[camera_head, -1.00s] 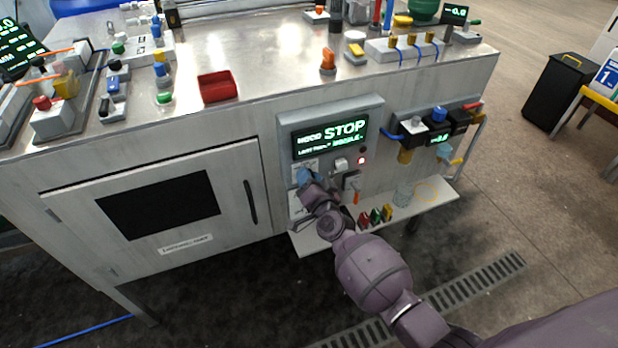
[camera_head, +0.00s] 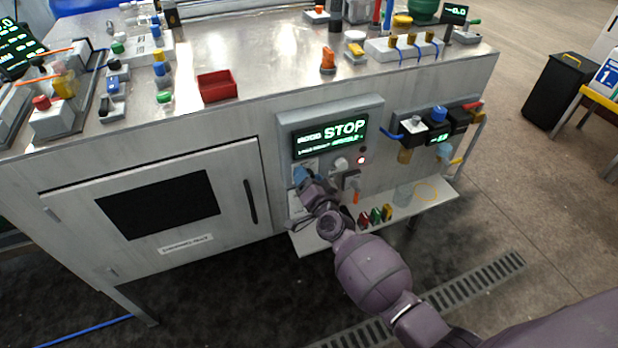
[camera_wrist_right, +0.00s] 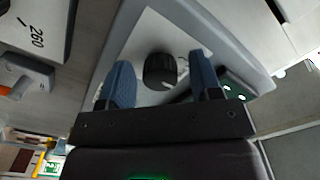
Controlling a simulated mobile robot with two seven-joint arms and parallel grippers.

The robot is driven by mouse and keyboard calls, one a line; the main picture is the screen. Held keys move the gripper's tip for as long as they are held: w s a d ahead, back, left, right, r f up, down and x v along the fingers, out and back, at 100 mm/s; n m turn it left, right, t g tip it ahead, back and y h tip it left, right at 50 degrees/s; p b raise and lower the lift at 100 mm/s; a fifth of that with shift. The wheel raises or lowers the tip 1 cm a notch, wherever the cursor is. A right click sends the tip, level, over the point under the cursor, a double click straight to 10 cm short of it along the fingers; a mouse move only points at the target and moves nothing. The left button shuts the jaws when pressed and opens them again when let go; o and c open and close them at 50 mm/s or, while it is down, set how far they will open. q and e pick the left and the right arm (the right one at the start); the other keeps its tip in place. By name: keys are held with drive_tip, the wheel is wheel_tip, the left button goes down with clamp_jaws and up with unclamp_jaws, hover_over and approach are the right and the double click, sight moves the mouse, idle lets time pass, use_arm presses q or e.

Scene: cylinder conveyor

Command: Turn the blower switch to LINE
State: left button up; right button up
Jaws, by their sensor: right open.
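The control panel (camera_head: 372,108) is on the front of the bench, with a lit display (camera_head: 331,134) reading STOP in large letters. My right gripper (camera_head: 301,176) is at the panel's left part, below the display. In the right wrist view its two blue fingers (camera_wrist_right: 161,80) are open, one on each side of a black round knob (camera_wrist_right: 159,71) on a white plate. The knob stands between the fingers with gaps visible on both sides. It is hidden behind the gripper in the head view, and I cannot read its label. My left gripper is not in view.
A shelf (camera_head: 318,243) with several coloured items juts out below. A cabinet door with a dark handle (camera_head: 251,202) is on the left.

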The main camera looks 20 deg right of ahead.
drive_tip(key=s+p, duration=0.1)
drive_tip(key=s, duration=1)
drive_tip(key=shift+d+p, duration=0.2)
drive_tip(key=shift+p, duration=0.1)
drive_tip(key=shift+w, duration=0.1)
